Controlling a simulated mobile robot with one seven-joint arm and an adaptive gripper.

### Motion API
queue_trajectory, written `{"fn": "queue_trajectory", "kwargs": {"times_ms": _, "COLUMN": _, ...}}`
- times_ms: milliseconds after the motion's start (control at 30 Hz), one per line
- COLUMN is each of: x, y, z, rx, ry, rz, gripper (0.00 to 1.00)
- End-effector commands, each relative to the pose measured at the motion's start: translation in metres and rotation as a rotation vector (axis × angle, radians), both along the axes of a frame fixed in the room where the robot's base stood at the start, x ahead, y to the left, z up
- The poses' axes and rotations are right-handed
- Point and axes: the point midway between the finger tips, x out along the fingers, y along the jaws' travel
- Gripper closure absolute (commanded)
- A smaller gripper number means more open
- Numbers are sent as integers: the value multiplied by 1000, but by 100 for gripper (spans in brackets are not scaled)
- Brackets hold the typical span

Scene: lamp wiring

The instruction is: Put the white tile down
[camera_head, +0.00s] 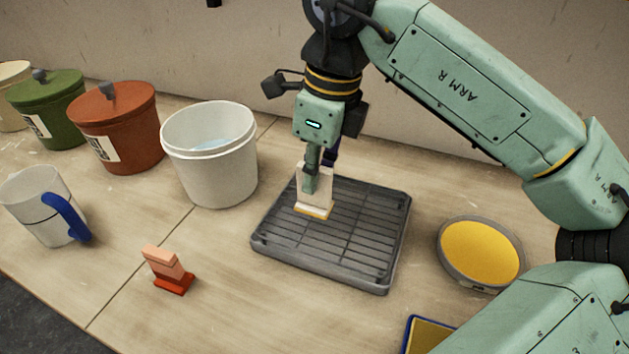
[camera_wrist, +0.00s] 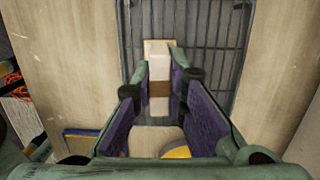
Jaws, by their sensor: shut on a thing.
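The white tile (camera_head: 317,207) is upright in my gripper (camera_head: 312,180), with a wider foot and a yellowish lower edge. It is over the left part of the dark grey slatted rack (camera_head: 372,262). I cannot tell whether its foot touches the slats. In the wrist view the tile (camera_wrist: 158,50) shows between the two fingers of my gripper (camera_wrist: 160,78), with a brown band across it and the rack (camera_wrist: 200,20) behind. The fingers are shut on the tile and hide part of it.
A white bucket (camera_head: 222,175) stands left of the rack, with red (camera_head: 125,135) and green (camera_head: 50,110) lidded pots beyond. A mug (camera_head: 40,205) and a red-pink stepped piece (camera_head: 166,268) are at the left. A yellow round dish (camera_head: 480,252) is right. Most rack slats are bare.

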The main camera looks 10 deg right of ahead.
Motion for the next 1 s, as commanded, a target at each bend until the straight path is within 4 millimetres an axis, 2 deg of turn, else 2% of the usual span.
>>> {"fn": "queue_trajectory", "kwargs": {"times_ms": 167, "x": 9, "y": -1, "z": -5, "rx": 0, "ry": 0, "rz": 0, "gripper": 100}}
{"fn": "queue_trajectory", "kwargs": {"times_ms": 400, "x": 9, "y": -2, "z": -37, "rx": -1, "ry": 0, "rz": 0, "gripper": 100}}
{"fn": "queue_trajectory", "kwargs": {"times_ms": 800, "x": 9, "y": -2, "z": -41, "rx": -1, "ry": 0, "rz": 0, "gripper": 100}}
{"fn": "queue_trajectory", "kwargs": {"times_ms": 833, "x": 9, "y": -2, "z": -41, "rx": -1, "ry": 0, "rz": 0, "gripper": 87}}
{"fn": "queue_trajectory", "kwargs": {"times_ms": 1000, "x": 9, "y": -2, "z": -40, "rx": -1, "ry": 0, "rz": 0, "gripper": 75}}
